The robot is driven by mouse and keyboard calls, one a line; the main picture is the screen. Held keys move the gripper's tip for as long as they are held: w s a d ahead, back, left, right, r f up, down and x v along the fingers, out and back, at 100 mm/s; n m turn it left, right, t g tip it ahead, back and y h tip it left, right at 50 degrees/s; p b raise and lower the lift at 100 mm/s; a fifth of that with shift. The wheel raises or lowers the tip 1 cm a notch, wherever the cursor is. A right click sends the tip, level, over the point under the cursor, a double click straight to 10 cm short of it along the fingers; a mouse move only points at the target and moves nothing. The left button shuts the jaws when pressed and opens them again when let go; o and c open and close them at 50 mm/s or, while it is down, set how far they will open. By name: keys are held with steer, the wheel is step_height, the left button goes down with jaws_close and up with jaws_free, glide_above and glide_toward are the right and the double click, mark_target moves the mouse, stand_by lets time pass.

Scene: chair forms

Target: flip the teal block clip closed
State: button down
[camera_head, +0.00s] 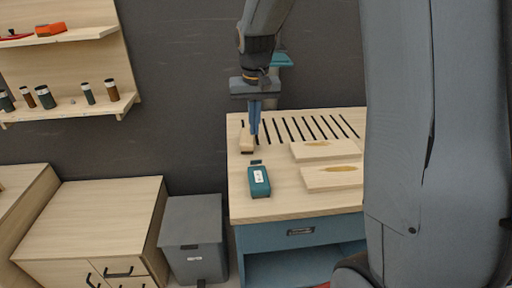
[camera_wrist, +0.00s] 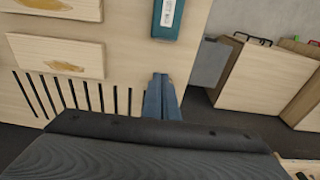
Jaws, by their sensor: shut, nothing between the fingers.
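The teal block (camera_head: 259,182) lies on the wooden top of the workbench (camera_head: 275,205), near its left front, with a pale label on its upper face. A small dark piece (camera_head: 256,162) shows at its far end; I cannot tell whether this is the clip or how it stands. The wrist view shows part of the teal block (camera_wrist: 168,20) at the top edge, cut off. My gripper (camera_head: 254,131) points down beyond the block's far end, apart from it. Its blue fingers (camera_wrist: 161,78) are together and hold nothing.
Two wooden boards (camera_head: 315,157) with brown marks lie to the right. Slots (camera_head: 300,128) line the back of the bench top. A grey bin (camera_head: 192,235) and a wooden cabinet (camera_head: 95,215) stand left.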

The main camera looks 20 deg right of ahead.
mark_target(256, 162)
steer(key=s+f, duration=0.1)
steer(key=f, duration=0.1)
steer(key=f+p, duration=0.1)
steer(key=f, duration=0.1)
steer(key=s+f+p, duration=0.1)
steer(key=f, duration=0.1)
steer(key=shift+s+a, duration=0.2)
steer(key=shift+s, duration=0.15)
steer(key=shift+s+a+f+p, duration=0.1)
steer(key=shift+s+f+p, duration=0.1)
steer(key=shift+s+p, duration=0.15)
steer(key=shift+w+b, duration=0.1)
steer(key=shift+b, duration=0.3)
